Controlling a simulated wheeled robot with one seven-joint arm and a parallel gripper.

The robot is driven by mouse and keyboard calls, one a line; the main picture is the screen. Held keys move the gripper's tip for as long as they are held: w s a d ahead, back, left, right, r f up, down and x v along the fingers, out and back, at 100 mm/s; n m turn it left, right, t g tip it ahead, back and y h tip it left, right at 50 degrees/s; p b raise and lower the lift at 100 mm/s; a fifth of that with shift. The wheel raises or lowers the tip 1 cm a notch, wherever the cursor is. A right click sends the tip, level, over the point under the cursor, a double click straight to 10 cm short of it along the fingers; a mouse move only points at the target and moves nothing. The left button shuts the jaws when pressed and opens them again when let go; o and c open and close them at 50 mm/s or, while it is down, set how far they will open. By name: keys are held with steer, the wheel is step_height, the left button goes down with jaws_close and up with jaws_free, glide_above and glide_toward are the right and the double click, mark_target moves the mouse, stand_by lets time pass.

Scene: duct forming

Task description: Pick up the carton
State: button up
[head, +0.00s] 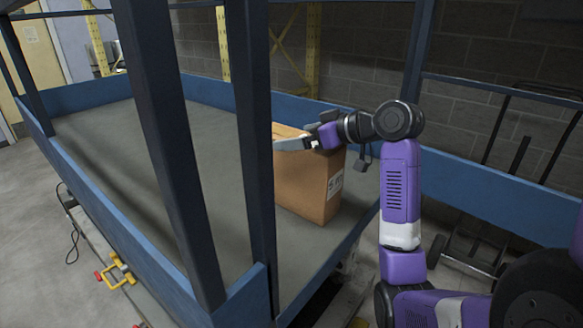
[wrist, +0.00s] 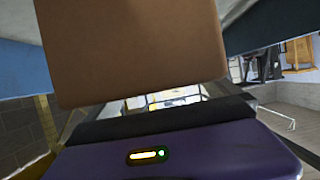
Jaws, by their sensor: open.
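The carton (head: 305,190) is a tall brown box with a white printed label. It stands upright on the grey platform floor in the head view, near the platform's right corner, and a dark blue post partly covers its left side. My gripper (head: 292,143) is at the carton's top, its fingers reaching left over or beside the upper edge. Whether it touches the carton cannot be told. In the wrist view the carton (wrist: 130,50) fills the upper middle as a plain brown face close to the camera. The fingertips are not clear there.
The platform (head: 130,150) has low blue side walls (head: 470,195) and dark blue upright posts (head: 250,120) with rails. Its floor is bare left of the carton. A hand truck (head: 480,240) stands behind at right. Yellow racking (head: 222,45) and a block wall are at the back.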

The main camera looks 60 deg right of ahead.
steer(key=shift+x, duration=1.3)
steer(key=c, duration=1.9)
steer(key=shift+d+r, duration=0.1)
steer(key=shift+r, duration=0.1)
steer(key=shift+c, duration=0.9)
steer(key=shift+r, duration=0.1)
